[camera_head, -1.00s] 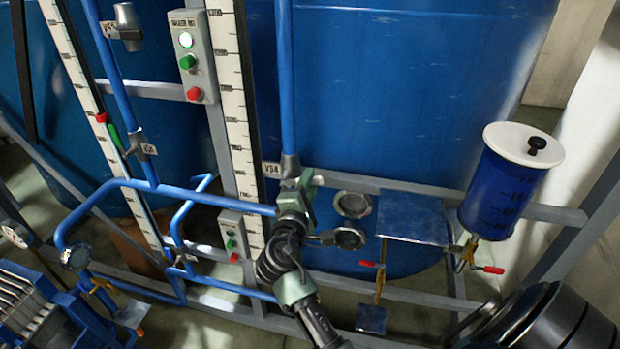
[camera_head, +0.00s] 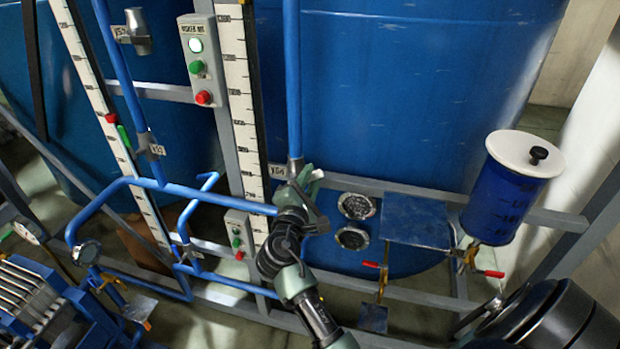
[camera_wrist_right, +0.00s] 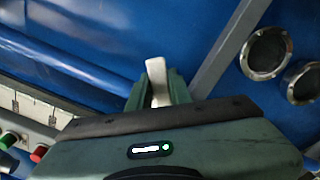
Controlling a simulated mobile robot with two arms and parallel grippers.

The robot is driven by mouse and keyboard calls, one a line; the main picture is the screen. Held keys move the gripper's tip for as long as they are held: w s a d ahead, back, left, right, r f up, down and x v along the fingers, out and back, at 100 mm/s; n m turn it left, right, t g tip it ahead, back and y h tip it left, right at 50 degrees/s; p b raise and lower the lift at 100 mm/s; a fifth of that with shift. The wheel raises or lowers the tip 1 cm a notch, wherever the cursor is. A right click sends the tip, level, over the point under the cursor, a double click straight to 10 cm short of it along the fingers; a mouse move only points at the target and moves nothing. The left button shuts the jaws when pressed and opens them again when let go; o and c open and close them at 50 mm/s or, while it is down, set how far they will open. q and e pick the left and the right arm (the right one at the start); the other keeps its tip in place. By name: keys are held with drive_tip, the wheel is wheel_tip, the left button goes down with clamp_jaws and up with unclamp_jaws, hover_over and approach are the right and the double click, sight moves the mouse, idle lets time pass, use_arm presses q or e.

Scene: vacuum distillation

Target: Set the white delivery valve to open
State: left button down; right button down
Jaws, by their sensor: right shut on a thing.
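The white delivery valve's handle (camera_head: 316,175) shows as a small white piece at the foot of the vertical blue pipe, beside a grey tag. In the right wrist view the white handle (camera_wrist_right: 156,72) sticks up between the green fingers. My right gripper (camera_head: 307,176) is shut on this handle, and its body hides most of the valve in the head view. The gripper's fingers also show in the right wrist view (camera_wrist_right: 160,90). How far the handle is turned cannot be told. My left gripper is not in view.
A blue plate (camera_head: 415,220) and a blue container with a white lid (camera_head: 525,153) are farther right. Button boxes (camera_head: 201,60) and a white scale (camera_head: 238,100) stand to the left. A large blue tank (camera_head: 410,80) is behind.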

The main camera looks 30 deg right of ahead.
drive_tip(key=c, duration=1.3)
unclamp_jaws()
drive_tip(key=shift+d+r, duration=0.25)
drive_tip(key=shift+r, duration=0.15)
drive_tip(key=shift+w+d+f, duration=0.15)
drive_tip(key=shift+d+f, duration=0.05)
drive_tip(key=shift+f, duration=0.15)
drive_tip(key=shift+v, duration=3.9)
drive_tip(key=shift+c, duration=0.2)
